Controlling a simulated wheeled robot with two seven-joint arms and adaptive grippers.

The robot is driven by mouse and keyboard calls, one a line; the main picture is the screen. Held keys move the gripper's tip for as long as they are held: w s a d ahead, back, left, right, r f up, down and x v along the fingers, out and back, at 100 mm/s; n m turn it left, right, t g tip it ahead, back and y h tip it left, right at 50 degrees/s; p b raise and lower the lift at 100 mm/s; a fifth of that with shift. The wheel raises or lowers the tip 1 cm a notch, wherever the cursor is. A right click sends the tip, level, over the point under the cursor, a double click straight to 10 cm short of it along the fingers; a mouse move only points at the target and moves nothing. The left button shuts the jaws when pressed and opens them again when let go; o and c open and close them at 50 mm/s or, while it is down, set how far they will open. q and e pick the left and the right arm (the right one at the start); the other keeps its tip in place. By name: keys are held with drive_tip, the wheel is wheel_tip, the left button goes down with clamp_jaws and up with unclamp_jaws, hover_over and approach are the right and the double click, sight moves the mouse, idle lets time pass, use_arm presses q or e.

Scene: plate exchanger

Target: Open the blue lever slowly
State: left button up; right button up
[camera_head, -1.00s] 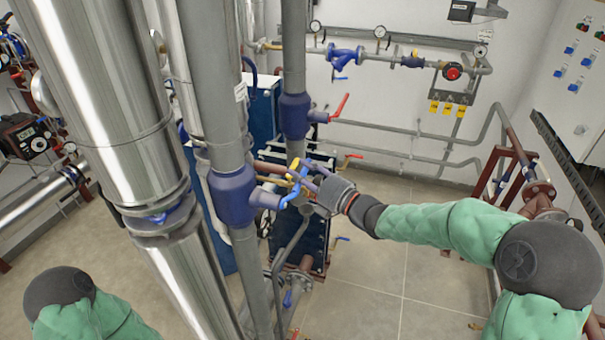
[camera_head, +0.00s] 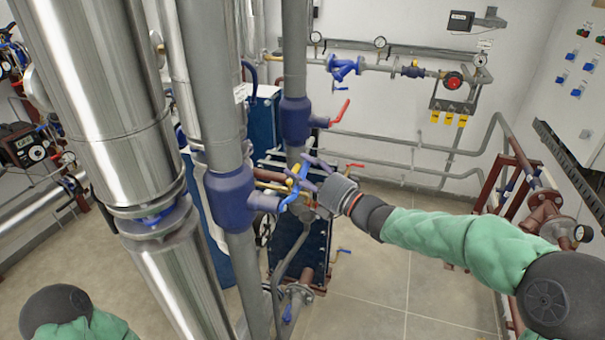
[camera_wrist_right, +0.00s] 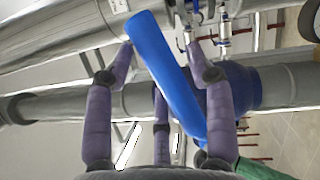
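The blue lever (camera_head: 291,199) sits on the blue valve body (camera_head: 232,198) of the grey vertical pipe, near the middle of the head view. In the right wrist view the lever (camera_wrist_right: 165,65) runs slanted from upper left to lower right between my purple fingers. My right gripper (camera_head: 312,173) is at the lever, coming from the right. Its fingers (camera_wrist_right: 160,62) are spread on both sides of the lever, with gaps showing. Whether any finger touches it is unclear. My left gripper is out of view; only part of my left arm shows at lower left.
A large shiny insulated pipe (camera_head: 120,110) stands left of the valve. A second valve with a red lever (camera_head: 340,112) is behind the gripper. The dark blue plate exchanger (camera_head: 305,235) stands below it. Open tiled floor (camera_head: 375,285) lies to the lower right.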

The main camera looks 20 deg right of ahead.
drive_tip(key=shift+f, duration=0.1)
drive_tip(key=shift+s+d, duration=0.2)
drive_tip(key=v, duration=1.1)
drive_tip(key=shift+s, duration=0.2)
drive_tip(key=shift+d, duration=0.1)
drive_tip(key=w+a+f+m+g+h+b, duration=0.1)
drive_tip(key=w+f+m+g+h+b, duration=0.15)
drive_tip(key=f+m, duration=0.9)
drive_tip(key=w+a+f+m+g+h+b, duration=0.1)
drive_tip(key=w+f+m+h+b, duration=0.25)
drive_tip(key=f, duration=1.55)
drive_tip(key=s+a+f+m+g+b, duration=0.2)
drive_tip(key=s+a+f+m, duration=0.15)
drive_tip(key=f, duration=0.65)
drive_tip(key=s+a+f+m+g+b, duration=0.2)
drive_tip(key=s+f+m+b, duration=0.15)
drive_tip(key=f, duration=0.65)
drive_tip(key=s+a+f+m+g+b, duration=0.1)
drive_tip(key=s+a+f+m+g, duration=0.2)
drive_tip(key=s+f, duration=0.6)
drive_tip(key=s+a+f+m+g+b, duration=0.2)
drive_tip(key=s+f+m+g, duration=0.3)
drive_tip(key=s+f, duration=0.5)
drive_tip(key=shift+s+a+h+b, duration=0.3)
drive_tip(key=shift+s+a+h, duration=0.15)
drive_tip(key=shift+a, duration=0.2)
